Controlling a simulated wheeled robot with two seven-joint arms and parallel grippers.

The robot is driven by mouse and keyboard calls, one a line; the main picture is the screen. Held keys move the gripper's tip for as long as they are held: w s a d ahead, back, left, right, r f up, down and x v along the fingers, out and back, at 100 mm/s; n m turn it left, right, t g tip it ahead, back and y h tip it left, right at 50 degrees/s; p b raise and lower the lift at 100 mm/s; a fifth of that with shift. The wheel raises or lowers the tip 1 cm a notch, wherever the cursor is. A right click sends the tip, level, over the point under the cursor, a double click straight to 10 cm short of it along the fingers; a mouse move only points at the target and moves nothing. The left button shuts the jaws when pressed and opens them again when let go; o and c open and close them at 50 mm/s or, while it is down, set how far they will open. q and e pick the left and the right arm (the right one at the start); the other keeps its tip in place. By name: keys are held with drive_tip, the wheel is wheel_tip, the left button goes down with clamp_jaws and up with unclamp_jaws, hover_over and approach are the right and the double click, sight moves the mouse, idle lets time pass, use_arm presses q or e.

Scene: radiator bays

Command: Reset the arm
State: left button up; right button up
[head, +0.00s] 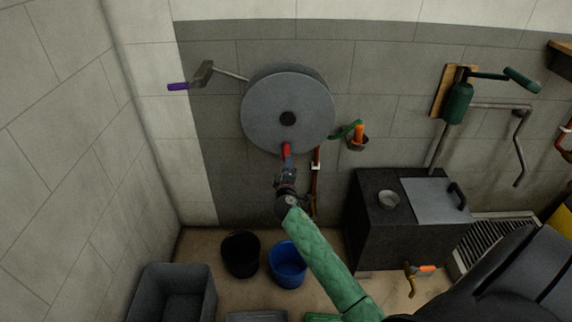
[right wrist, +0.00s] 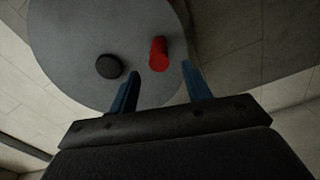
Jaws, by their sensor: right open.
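My right gripper (head: 286,168) reaches up toward a large grey disc (head: 262,108) on the tiled wall. The disc has a dark hub (head: 288,118) and a red handle (head: 286,150) near its lower rim. In the right wrist view my right gripper (right wrist: 161,70) is open, its two blue fingers spread and nothing between them. The red handle (right wrist: 158,50) stands just past the fingertips, roughly in line with the gap. I cannot tell whether a finger touches it. The dark hub (right wrist: 109,67) is left of the fingers. My left gripper is not in view.
A black bucket (head: 240,256), a blue bucket (head: 288,266) and a dark cabinet (head: 392,235) stand below.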

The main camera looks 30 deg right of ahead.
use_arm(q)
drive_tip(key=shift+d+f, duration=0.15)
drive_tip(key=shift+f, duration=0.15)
use_arm(e)
drive_tip(key=shift+s+a, duration=0.3)
drive_tip(key=shift+s, duration=0.2)
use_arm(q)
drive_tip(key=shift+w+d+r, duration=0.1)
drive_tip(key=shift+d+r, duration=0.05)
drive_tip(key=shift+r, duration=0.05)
use_arm(e)
drive_tip(key=shift+d, duration=0.1)
